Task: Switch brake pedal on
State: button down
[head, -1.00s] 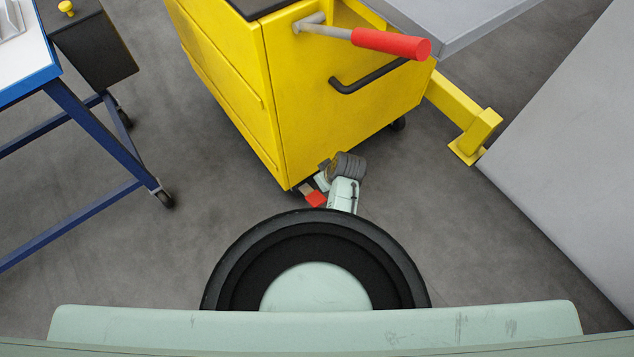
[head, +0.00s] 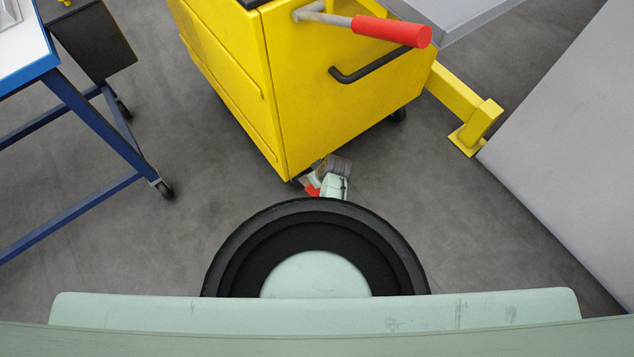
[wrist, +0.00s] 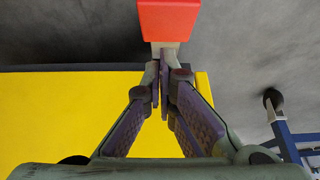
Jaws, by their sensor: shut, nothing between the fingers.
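The brake pedal (head: 313,190) is a small red block low at the near bottom corner of the yellow cart (head: 340,110). In the wrist view the red pedal (wrist: 179,20) is large at the top, with a pale stem just below it. My gripper (wrist: 165,62) is shut, its fingertips together at the stem's lower end in that view. Whether they touch it I cannot tell. In the head view my gripper is mostly hidden beside the cart's bottom edge, close to the pedal.
A red-tipped lever (head: 390,31) and a black handle (head: 375,68) stick out from the cart. A yellow foot (head: 470,125) stands to its right, beside a large grey panel (head: 560,130). A blue-legged table (head: 95,125) is at left. Grey floor is open between.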

jog(key=shift+s+d+f, duration=0.15)
jog(key=shift+s+f, duration=0.05)
jog(key=shift+f, duration=0.4)
jog(key=shift+s+d+f, duration=0.15)
jog(key=shift+s+f, duration=0.05)
jog(key=shift+f, duration=0.35)
jog(key=shift+f, duration=0.1)
